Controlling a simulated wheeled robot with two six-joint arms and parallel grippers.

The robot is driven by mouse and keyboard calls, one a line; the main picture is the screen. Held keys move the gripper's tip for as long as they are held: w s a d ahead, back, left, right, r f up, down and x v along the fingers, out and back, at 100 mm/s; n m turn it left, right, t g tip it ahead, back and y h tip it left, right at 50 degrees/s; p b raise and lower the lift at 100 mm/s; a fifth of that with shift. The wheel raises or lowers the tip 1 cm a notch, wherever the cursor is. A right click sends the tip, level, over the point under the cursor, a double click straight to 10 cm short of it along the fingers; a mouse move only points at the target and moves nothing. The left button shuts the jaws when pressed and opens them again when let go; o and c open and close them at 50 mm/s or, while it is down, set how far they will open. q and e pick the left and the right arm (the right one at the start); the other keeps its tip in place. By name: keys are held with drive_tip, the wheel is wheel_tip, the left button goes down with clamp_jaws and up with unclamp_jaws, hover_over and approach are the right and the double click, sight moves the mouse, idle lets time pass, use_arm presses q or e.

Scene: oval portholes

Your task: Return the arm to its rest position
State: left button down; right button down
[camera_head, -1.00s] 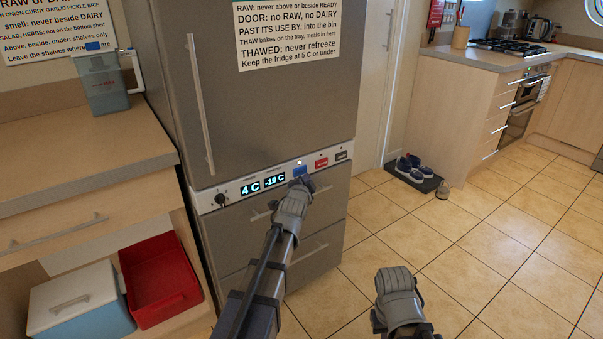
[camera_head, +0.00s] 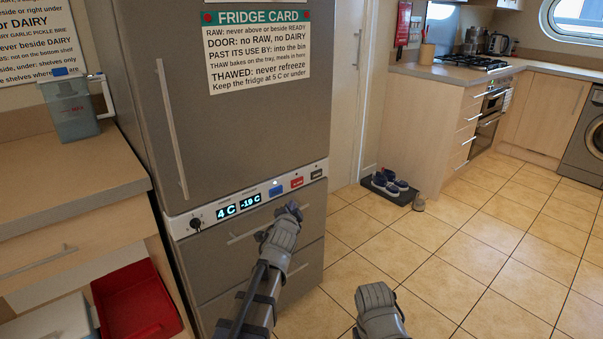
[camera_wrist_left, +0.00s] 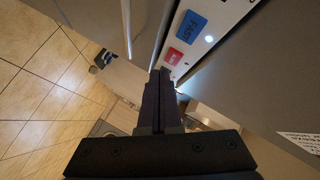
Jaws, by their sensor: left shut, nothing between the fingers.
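My left gripper (camera_head: 293,209) is shut and empty. It is in front of the fridge's upper drawer, a little below the control panel (camera_head: 245,203), and appears apart from it. In the left wrist view its closed dark fingers (camera_wrist_left: 160,98) point towards the panel's edge, with the blue button (camera_wrist_left: 190,26) and red button (camera_wrist_left: 174,57) beyond them. A small light glows by the blue button. My right arm's grey wrist part (camera_head: 378,302) shows low in the head view; its fingers cannot be made out.
The grey fridge (camera_head: 230,120) stands close ahead, with drawer handles sticking out. A counter (camera_head: 60,185) with a lidded jug (camera_head: 70,108) is at the left, a red bin (camera_head: 135,300) below. The tiled floor (camera_head: 480,240) at right is clear; shoes (camera_head: 388,182) lie on a mat.

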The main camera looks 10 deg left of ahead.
use_arm(q)
drive_tip(key=s+d+f+n+g, duration=0.2)
drive_tip(key=s+d+f+g, duration=0.3)
drive_tip(key=s+f, duration=0.25)
drive_tip(key=s+d+f+n+g, duration=0.2)
drive_tip(key=s+d+f+g, duration=0.3)
drive_tip(key=s, duration=0.4)
drive_tip(key=s+d+f+n+g, duration=0.1)
drive_tip(key=s+d+f+g, duration=0.15)
drive_tip(key=s, duration=0.65)
drive_tip(key=s+d+f+n+g, duration=0.1)
drive_tip(key=s+d+f+g, duration=0.15)
drive_tip(key=s, duration=0.65)
wheel_tip(320, 180, up, 32)
drive_tip(key=w+h+p, duration=0.1)
drive_tip(key=p, duration=3)
drive_tip(key=shift+r+p, duration=0.2)
drive_tip(key=shift+p, duration=0.2)
